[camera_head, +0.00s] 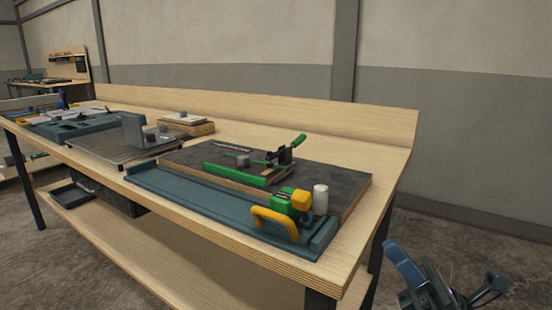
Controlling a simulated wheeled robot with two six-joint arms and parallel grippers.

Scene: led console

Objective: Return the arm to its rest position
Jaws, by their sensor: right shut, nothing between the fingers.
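My right gripper (432,284) is low in the bottom right corner, beyond the right end of the workbench (350,130). It is shut and empty, and apart from the bench and everything on it. Part of it and its arm are cut off by the frame's bottom edge. My left gripper is not in view.
A blue-grey tray (190,196) lies along the bench's front, with a green and yellow tool (285,208) at its right end. A white cylinder (320,199) stands beside it. Behind is a dark board (345,185) with a green-handled clamp (285,150). Open floor lies right of the bench.

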